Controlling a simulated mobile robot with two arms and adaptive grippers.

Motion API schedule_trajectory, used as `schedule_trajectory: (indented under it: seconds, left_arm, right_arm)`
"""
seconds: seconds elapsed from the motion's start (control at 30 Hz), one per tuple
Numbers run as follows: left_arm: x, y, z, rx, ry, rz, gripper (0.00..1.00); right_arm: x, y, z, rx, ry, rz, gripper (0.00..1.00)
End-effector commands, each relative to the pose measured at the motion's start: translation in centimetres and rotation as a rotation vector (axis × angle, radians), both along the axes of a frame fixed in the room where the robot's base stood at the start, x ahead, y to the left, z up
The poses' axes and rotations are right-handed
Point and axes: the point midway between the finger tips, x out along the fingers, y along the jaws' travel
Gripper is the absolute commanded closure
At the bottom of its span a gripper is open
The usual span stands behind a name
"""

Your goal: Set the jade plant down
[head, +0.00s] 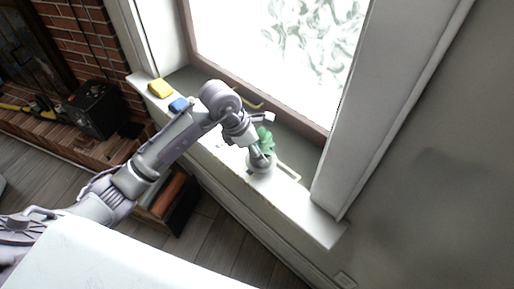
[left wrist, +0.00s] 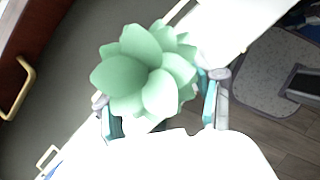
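The jade plant has green leaves (head: 265,139) and a grey, rounded pot (head: 261,164). It is upright at the white window sill (head: 317,222); I cannot tell whether the pot's base touches it. My left gripper (head: 264,136) reaches over the sill, its fingers spread on either side of the plant. In the left wrist view the leaves (left wrist: 150,72) fill the space between the teal-padded fingers (left wrist: 160,105), and the pot is hidden. No firm grip shows, and the gripper looks open. My right gripper is out of view.
A yellow block (head: 160,88) and a blue block (head: 179,105) lie farther left on the sill. The window frame (head: 290,112) stands close behind the plant. The sill is bare to the right, up to the white wall trim. A black box (head: 95,108) sits by the brick fireplace.

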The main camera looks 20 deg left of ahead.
Motion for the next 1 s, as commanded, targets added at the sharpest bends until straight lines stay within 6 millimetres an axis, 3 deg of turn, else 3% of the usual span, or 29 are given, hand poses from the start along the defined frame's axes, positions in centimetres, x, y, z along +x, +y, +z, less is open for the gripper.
schedule_trajectory:
  seconds: [0.03,0.17,0.57,1.0]
  left_arm:
    - [0.0,0.0,0.0,0.000,0.000,0.000,0.27]
    - [0.0,0.0,0.0,0.000,0.000,0.000,0.09]
    - [0.0,0.1,0.6,0.000,-0.001,0.000,0.09]
    - [-1.9,2.8,8.4,0.002,-0.005,0.001,0.09]
  right_arm:
    - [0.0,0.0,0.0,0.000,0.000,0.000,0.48]
    - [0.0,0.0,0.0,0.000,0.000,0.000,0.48]
    - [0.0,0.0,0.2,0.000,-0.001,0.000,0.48]
    - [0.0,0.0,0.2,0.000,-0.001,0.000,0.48]
